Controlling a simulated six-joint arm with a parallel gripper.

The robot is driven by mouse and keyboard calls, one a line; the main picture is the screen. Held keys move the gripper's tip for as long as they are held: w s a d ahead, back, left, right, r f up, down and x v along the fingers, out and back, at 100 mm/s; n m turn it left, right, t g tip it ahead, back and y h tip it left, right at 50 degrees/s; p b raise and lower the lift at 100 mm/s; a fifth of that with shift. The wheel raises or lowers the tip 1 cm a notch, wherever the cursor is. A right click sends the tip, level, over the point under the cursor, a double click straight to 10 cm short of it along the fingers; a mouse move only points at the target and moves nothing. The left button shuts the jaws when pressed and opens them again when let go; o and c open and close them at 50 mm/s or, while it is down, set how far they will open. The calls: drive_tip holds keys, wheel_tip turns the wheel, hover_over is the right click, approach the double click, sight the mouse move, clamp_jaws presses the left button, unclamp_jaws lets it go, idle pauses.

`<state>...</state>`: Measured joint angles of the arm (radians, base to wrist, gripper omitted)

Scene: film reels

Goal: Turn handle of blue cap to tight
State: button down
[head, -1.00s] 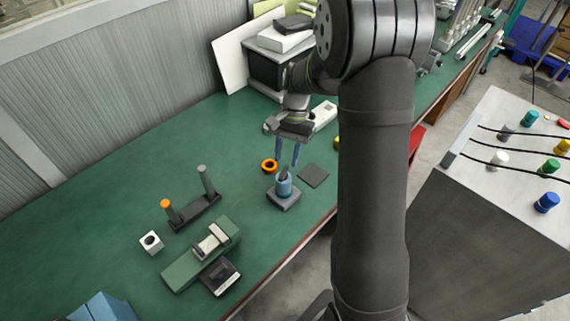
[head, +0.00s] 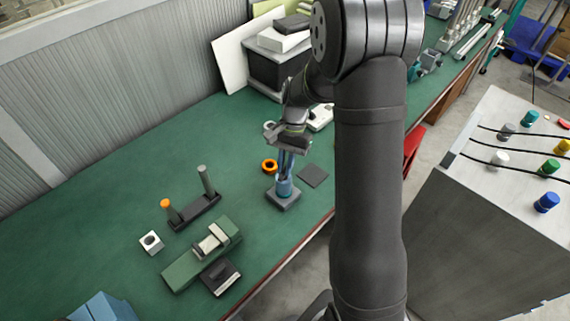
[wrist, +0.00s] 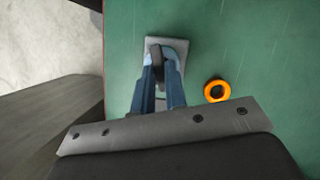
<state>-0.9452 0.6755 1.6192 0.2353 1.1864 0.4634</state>
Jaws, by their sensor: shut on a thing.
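The blue cap (head: 284,188) sits on a grey square base on the green bench in the head view. In the wrist view the light-blue cap (wrist: 172,52) has a dark bar handle (wrist: 155,53) across its top. My gripper (head: 286,172) is directly above the cap, pointing down. In the wrist view its two blue fingers (wrist: 160,84) are close together at the handle, shut on it. The fingers hide part of the handle and cap. I cannot tell how tight the cap is.
An orange ring (head: 269,166) lies just left of the cap, near the fingers. A dark flat square (head: 313,175) lies to the right. A two-post stand (head: 194,212) and a green device (head: 201,255) stand to the left. The bench's front edge is close by.

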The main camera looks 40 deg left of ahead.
drive_tip(key=c, duration=1.4)
unclamp_jaws()
drive_tip(key=shift+c, duration=0.2)
drive_tip(key=v, duration=1.7)
drive_tip(key=shift+d+r, duration=0.2)
drive_tip(key=shift+r, duration=0.05)
drive_tip(key=shift+f, duration=0.15)
drive_tip(key=x, duration=1.7)
drive_tip(key=shift+a+f, duration=0.15)
drive_tip(key=shift+f, duration=0.05)
drive_tip(key=shift+r, duration=0.1)
